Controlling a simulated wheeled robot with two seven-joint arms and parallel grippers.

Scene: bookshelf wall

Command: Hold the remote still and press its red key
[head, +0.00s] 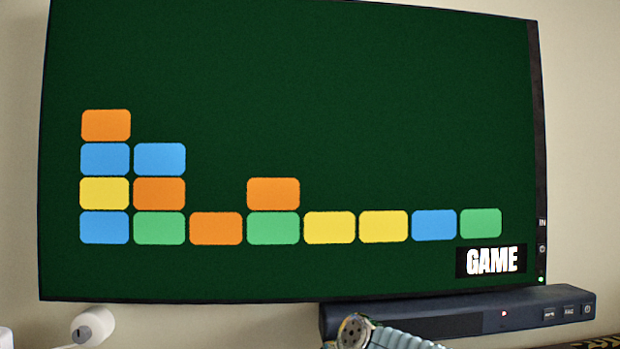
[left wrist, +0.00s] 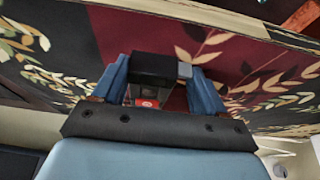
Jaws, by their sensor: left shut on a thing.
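My left gripper (left wrist: 158,68) shows in the left wrist view with its two blue fingers on either side of a dark block-shaped thing, which I take to be the remote (left wrist: 153,68). The fingers are shut on it. A red key (left wrist: 147,103) with a pale mark shows on the remote, between the fingers and close to the dark palm bar. The rest of the remote's face is mostly hidden or too small to tell. The head view shows neither gripper nor the remote. My right gripper is in no view.
A large wall screen (head: 350,130) shows coloured blocks and the word GAME. A dark soundbar (head: 440,318) is below it. In front is a pale teal ribbed thing with a round metallic end (head: 354,332). A white rounded thing (head: 95,325) is lower left. Leaf-patterned dark cloth (left wrist: 60,45) lies beyond the gripper.

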